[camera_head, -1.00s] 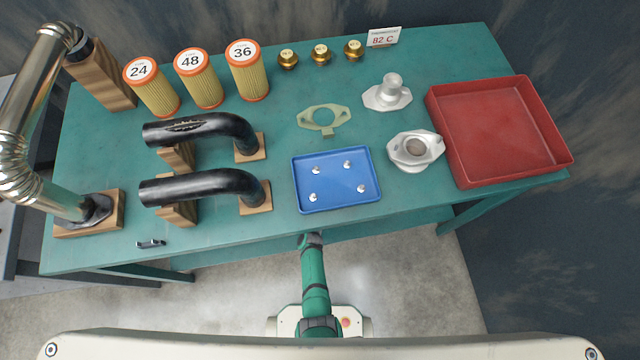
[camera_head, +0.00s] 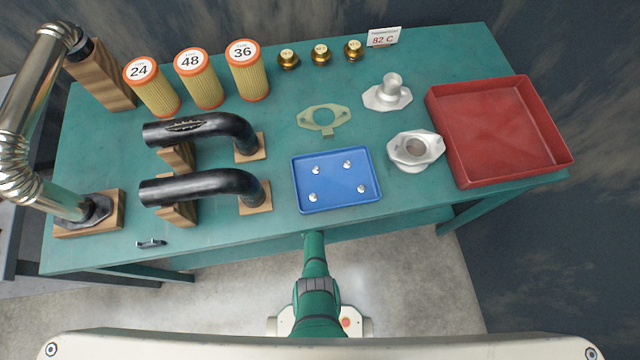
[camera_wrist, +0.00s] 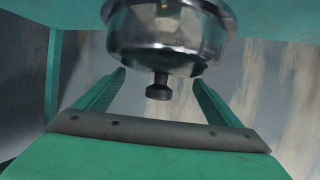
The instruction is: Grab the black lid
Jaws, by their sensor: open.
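I cannot pick out a clear black lid in the head view. In the wrist view, a dark shiny round metal piece (camera_wrist: 170,28) with a black knob (camera_wrist: 159,88) under it hangs at the top centre. I cannot tell whether this is the lid. My gripper (camera_wrist: 158,80) is open, with a green finger on each side of the knob in the picture. I see no finger touching it, and its depth is unclear. In the head view, my arm reaches the table's front edge and the gripper is hidden.
On the green table (camera_head: 110,225) stand two black curved pipes (camera_head: 205,185), a blue tray (camera_head: 337,197), metal housings (camera_head: 416,152), a red bin (camera_head: 505,130) and orange-topped filters (camera_head: 203,85). A small dark clip (camera_head: 150,244) lies at the front left edge.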

